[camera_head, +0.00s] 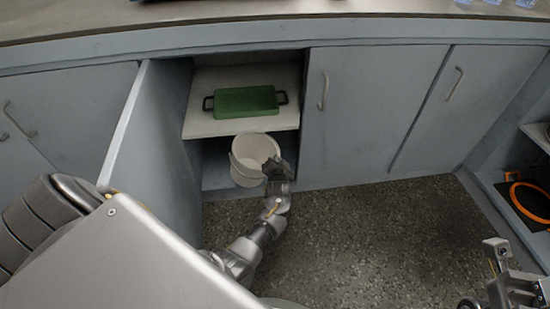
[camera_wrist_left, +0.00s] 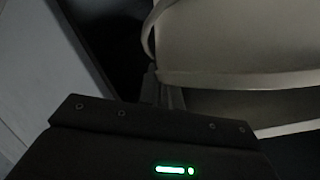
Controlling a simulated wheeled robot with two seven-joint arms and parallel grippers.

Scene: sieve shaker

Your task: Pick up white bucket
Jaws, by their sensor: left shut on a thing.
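The white bucket (camera_head: 246,160) stands upright in the head view, at the opening of the cabinet below its shelf. Its side and rim fill much of the left wrist view (camera_wrist_left: 245,45), very close to the gripper. My left gripper (camera_head: 277,170) is at the bucket's right front side and is shut on it. The fingertips are partly hidden, so the exact grip point on the rim or handle cannot be told. My right gripper (camera_head: 496,256) is at the lower right of the head view, away from the bucket; its jaws are not clear.
A green tray with dark handles (camera_head: 246,102) lies on the white cabinet shelf (camera_head: 206,126) above the bucket. The open cabinet door (camera_head: 150,135) stands to the left of my left arm. Closed doors (camera_head: 375,110) are to the right. The speckled floor (camera_head: 370,225) in front is clear.

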